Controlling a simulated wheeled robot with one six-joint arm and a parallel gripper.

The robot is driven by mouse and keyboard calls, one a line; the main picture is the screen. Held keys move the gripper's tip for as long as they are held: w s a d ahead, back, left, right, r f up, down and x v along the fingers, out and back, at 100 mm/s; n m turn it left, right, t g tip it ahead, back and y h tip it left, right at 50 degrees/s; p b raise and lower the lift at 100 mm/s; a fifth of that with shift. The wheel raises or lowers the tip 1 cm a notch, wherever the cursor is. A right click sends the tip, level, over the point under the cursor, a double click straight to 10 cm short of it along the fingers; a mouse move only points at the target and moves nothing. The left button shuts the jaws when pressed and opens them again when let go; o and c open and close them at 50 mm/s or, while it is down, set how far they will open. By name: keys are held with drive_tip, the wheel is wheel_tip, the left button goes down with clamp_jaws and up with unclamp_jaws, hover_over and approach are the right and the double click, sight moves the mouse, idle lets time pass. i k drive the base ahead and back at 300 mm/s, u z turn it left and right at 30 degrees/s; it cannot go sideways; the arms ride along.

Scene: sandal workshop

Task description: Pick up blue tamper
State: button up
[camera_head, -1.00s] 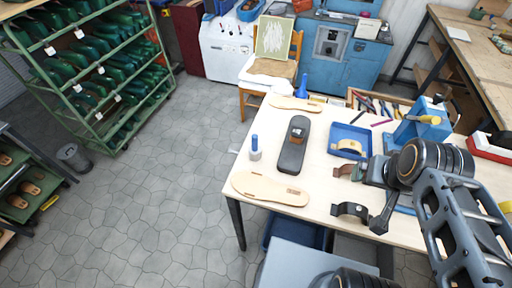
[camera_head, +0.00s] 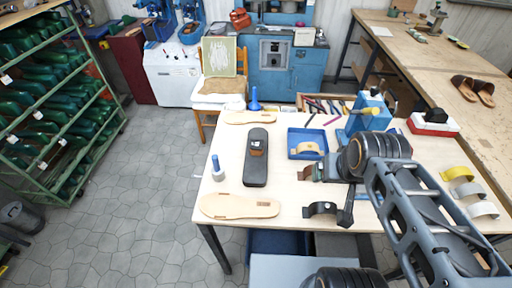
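Two blue pieces could be the tamper, and I cannot tell which. One has a blue upright handle on a grey round base, the blue-handled piece (camera_head: 217,171), and stands near the table's left edge. The other is an all-blue piece (camera_head: 254,101) with a narrow top and wide foot, at the table's back edge. My gripper (camera_head: 340,195) is over the middle of the table, to the right of both and apart from them. Its fingers are small and partly hidden by its own body, so its opening is unclear. I see nothing held.
A dark sandal or sole block (camera_head: 256,168) lies between the blue-handled piece and my gripper. A chair (camera_head: 205,125) stands behind. Floor at left is clear.

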sight(218, 171)
drive_tip(key=z, duration=0.05)
drive_tip(key=k, duration=0.5)
drive_tip(key=z, duration=1.8)
drive_tip(key=k, duration=1.1)
drive_tip(key=u, duration=2.2)
drive_tip(key=i, duration=1)
